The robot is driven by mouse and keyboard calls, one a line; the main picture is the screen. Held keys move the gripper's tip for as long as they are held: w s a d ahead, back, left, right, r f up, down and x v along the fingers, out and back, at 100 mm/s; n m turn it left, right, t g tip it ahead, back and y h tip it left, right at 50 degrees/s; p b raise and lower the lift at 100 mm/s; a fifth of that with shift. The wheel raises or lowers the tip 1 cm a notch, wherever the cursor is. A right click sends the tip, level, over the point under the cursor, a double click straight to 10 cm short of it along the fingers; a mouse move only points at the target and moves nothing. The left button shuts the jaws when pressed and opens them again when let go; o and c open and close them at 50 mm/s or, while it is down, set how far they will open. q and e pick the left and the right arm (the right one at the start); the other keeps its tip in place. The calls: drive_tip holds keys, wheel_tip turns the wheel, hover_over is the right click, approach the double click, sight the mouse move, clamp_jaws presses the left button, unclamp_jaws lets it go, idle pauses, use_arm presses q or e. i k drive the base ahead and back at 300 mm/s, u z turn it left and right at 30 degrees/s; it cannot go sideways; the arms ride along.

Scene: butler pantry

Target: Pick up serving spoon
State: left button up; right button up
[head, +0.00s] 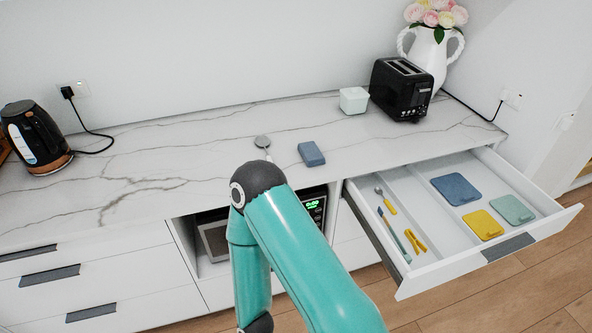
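A metal spoon with a round bowl (262,142) lies on the marble countertop behind my arm's elbow. Its bowl and a short stretch of handle show; my arm may hide the rest. A smaller spoon with a yellow handle (386,202) lies in the left compartment of the open drawer. I cannot tell for certain which one is the serving spoon. One teal arm of mine rises from the bottom and bends down again at the middle. Neither gripper is in view.
A blue block (311,154) lies right of the countertop spoon. A white container (354,100), black toaster (401,89) and flower vase (428,55) stand at the back right. A kettle (36,137) stands left. The open drawer (470,254) juts out, holding utensils and flat coloured pieces.

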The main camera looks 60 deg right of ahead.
sight(261, 141)
drive_tip(key=z, duration=0.05)
drive_tip(key=k, duration=0.75)
drive_tip(key=z, duration=0.75)
drive_tip(key=i, duration=1)
